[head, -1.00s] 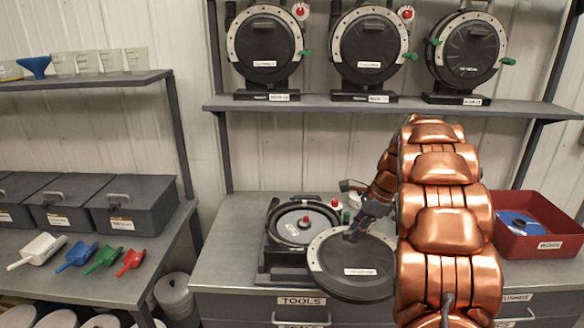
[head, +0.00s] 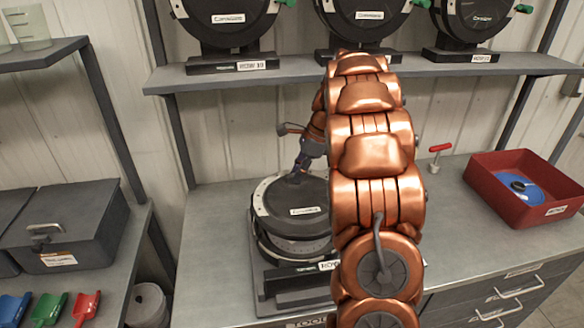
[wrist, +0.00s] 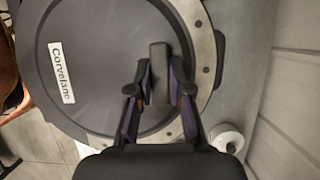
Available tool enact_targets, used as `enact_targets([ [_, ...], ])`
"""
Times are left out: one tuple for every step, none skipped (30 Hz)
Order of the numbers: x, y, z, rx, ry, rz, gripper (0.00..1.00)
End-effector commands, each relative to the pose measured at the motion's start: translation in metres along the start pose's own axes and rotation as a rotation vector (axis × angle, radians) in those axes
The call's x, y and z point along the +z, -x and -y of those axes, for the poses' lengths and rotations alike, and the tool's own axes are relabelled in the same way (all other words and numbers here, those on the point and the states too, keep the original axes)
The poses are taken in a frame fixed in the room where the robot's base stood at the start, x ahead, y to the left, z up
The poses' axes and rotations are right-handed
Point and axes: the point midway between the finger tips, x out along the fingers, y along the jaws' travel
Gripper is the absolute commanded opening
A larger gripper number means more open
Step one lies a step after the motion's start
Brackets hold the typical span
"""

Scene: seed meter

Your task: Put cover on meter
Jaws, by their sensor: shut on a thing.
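The cover (head: 268,207) is a dark round disc with a pale studded rim, a white label and a small raised handle. My gripper (head: 299,172) is shut on the cover's handle (wrist: 158,70), as the wrist view shows. The cover is above the meter (head: 275,246), a dark round housing on a flat base, and hides most of its top. The two look roughly lined up. A pale inner part of the meter shows below the cover's front edge. I cannot tell whether the cover's rim touches the meter. My arm hides the meter's right side.
A red bin (head: 550,211) with a blue disc (head: 518,187) stands at the right of the bench. A red-handled tool (head: 438,150) stands behind my arm. Covered meters (head: 370,15) line the shelf (head: 300,74) above. The bench right of my arm is mostly clear.

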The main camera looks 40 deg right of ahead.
Motion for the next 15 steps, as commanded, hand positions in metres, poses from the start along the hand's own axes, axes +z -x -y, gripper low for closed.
enact_targets([
  [-0.001, -0.002, 0.0, 0.0, 0.0, 0.0, 0.0],
  [-0.001, -0.003, 0.0, 0.0, 0.0, 0.0, 0.0],
  [-0.002, -0.004, 0.0, 0.0, 0.0, 0.0, 0.0],
  [-0.002, -0.006, 0.0, 0.0, 0.0, 0.0, 0.0],
  [-0.003, -0.007, 0.0, 0.0, 0.0, 0.0, 0.0],
  [-0.004, -0.01, 0.0, 0.0, 0.0, 0.0, 0.0],
  [-0.004, -0.011, 0.0, 0.0, 0.0, 0.0, 0.0],
  [-0.005, -0.013, 0.0, 0.0, 0.0, 0.001, 0.0],
  [-0.006, -0.016, 0.0, 0.0, 0.0, 0.001, 0.0],
  [-0.007, -0.018, 0.0, 0.0, -0.001, 0.001, 0.0],
  [-0.008, -0.021, 0.0, 0.0, -0.001, 0.001, 0.0],
  [-0.009, -0.022, 0.0, 0.0, -0.001, 0.001, 0.0],
  [-0.009, -0.024, 0.0, 0.001, -0.001, 0.002, 0.0],
  [-0.011, -0.026, 0.0, 0.0, -0.002, 0.002, 0.0],
  [-0.012, -0.029, 0.0, 0.001, -0.002, 0.002, 0.0],
])
